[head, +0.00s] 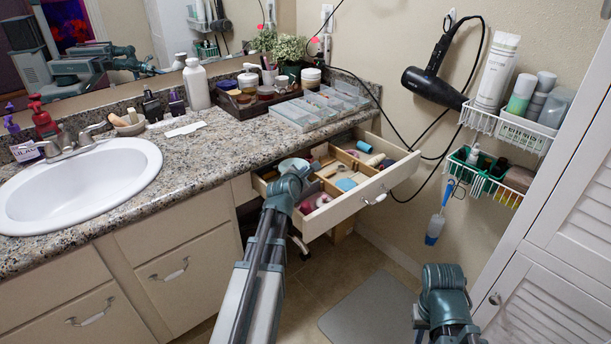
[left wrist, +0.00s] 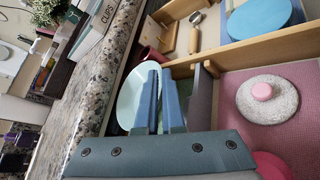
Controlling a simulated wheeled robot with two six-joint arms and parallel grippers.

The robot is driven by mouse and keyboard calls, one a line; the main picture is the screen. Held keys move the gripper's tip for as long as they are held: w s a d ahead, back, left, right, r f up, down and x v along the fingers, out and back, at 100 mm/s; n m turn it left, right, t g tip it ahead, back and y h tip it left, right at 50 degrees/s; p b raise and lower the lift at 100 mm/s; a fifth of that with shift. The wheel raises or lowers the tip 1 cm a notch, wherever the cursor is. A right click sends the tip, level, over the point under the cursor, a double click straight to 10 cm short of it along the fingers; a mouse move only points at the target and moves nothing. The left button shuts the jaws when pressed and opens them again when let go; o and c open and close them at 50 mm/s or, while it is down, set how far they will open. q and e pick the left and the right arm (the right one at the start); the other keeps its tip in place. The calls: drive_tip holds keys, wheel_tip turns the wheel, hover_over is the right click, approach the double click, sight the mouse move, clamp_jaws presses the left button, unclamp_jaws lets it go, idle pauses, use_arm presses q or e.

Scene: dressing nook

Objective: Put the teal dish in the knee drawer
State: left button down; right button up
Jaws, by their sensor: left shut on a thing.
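The teal dish, a very pale round one, shows in the left wrist view (left wrist: 128,98) and as a small pale disc in the head view (head: 291,165). My left gripper (left wrist: 160,92) is shut on its rim and holds it tilted. They are at the left end of the open knee drawer (head: 345,208), close to the counter edge. I cannot tell whether the dish touches the drawer. My left wrist hides part of that end. My right arm (head: 443,285) is low at the right, away from the drawer; its fingertips are hidden.
The drawer has wooden dividers (left wrist: 225,57) and holds several small items, including a blue round piece (left wrist: 258,18) and a white puff with a pink knob (left wrist: 266,98). The granite counter (head: 190,155) overhangs its back. Wire baskets (head: 510,130) and a hanging hair dryer (head: 433,80) are at right.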

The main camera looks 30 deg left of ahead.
use_arm(q)
drive_tip(key=shift+w+f+b, duration=0.25)
drive_tip(key=shift+f+b, duration=0.35)
drive_tip(key=shift+s+f+b, duration=0.1)
drive_tip(key=shift+f+b, duration=0.5)
drive_tip(key=shift+b, duration=0.1)
drive_tip(key=c, duration=1)
unclamp_jaws()
drive_tip(key=shift+r, duration=0.1)
